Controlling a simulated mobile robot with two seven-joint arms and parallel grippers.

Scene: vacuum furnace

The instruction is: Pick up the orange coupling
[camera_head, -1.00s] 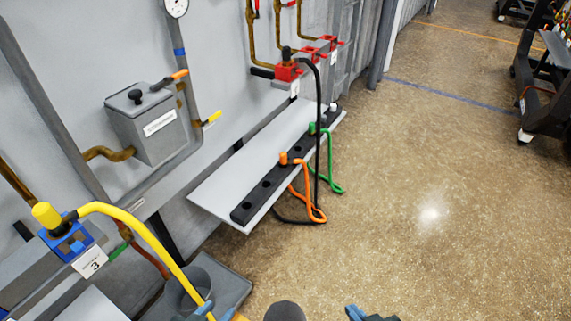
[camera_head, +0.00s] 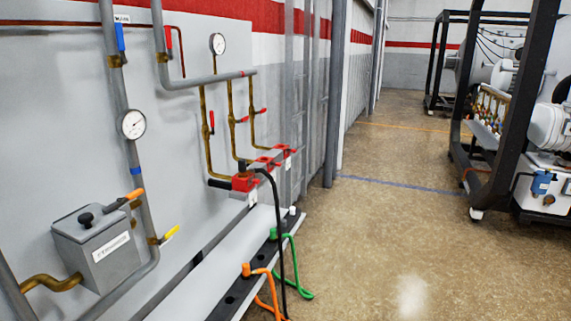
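The orange coupling (camera_head: 246,269) stands upright in a black holder strip (camera_head: 232,297) on a pale shelf along the wall, low in the view. Its orange hose (camera_head: 267,286) loops over the shelf's right edge and leaves the bottom of the picture. A green coupling (camera_head: 273,233) with a green hose (camera_head: 297,265) stands farther along the same strip. Neither of my grippers is in view.
A black hose (camera_head: 278,225) hangs from a red valve fitting (camera_head: 244,182) past the strip, close to the orange and green hoses. A grey box (camera_head: 97,250) is on the wall at left. The floor (camera_head: 380,250) to the right is clear up to a black-framed cart (camera_head: 485,185).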

